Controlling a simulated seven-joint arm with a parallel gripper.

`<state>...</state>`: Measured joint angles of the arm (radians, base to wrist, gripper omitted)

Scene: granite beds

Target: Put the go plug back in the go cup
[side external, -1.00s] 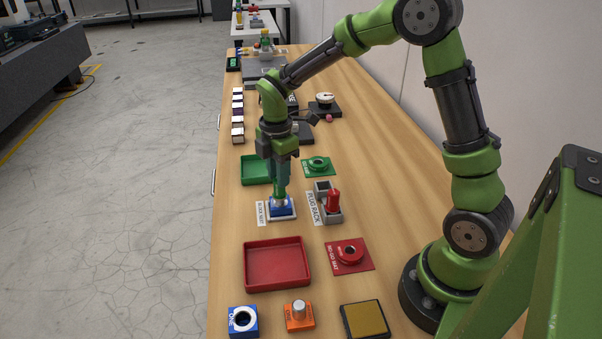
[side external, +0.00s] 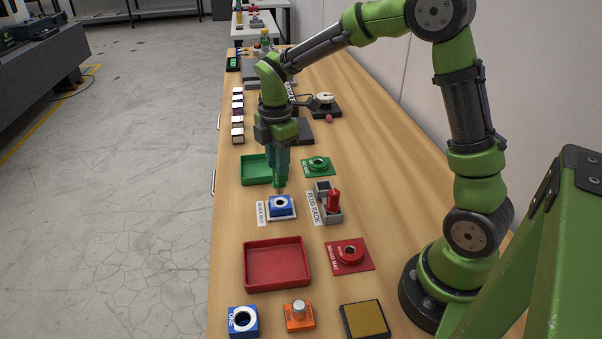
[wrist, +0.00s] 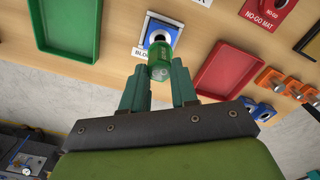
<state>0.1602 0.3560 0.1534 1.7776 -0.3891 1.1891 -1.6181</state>
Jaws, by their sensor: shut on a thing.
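The green go plug (wrist: 160,56) is held between the fingertips of my gripper (wrist: 158,82), its metal end showing in the wrist view. In the side view the plug (side external: 279,182) hangs just above the blue bored block (side external: 281,207), apart from it, and my gripper (side external: 279,173) is shut on its top. A green round cup with a dark opening (side external: 318,163), which looks like the go cup, sits on a green mat, right of and behind the plug. It looks empty.
The blue block sits in a white nest. The plug rack (side external: 325,218) holds a red plug (side external: 333,201) and an empty-looking socket. A green tray (side external: 251,171), a red tray (side external: 277,264) and a red cup (side external: 350,252) on the no-go mat stand nearby.

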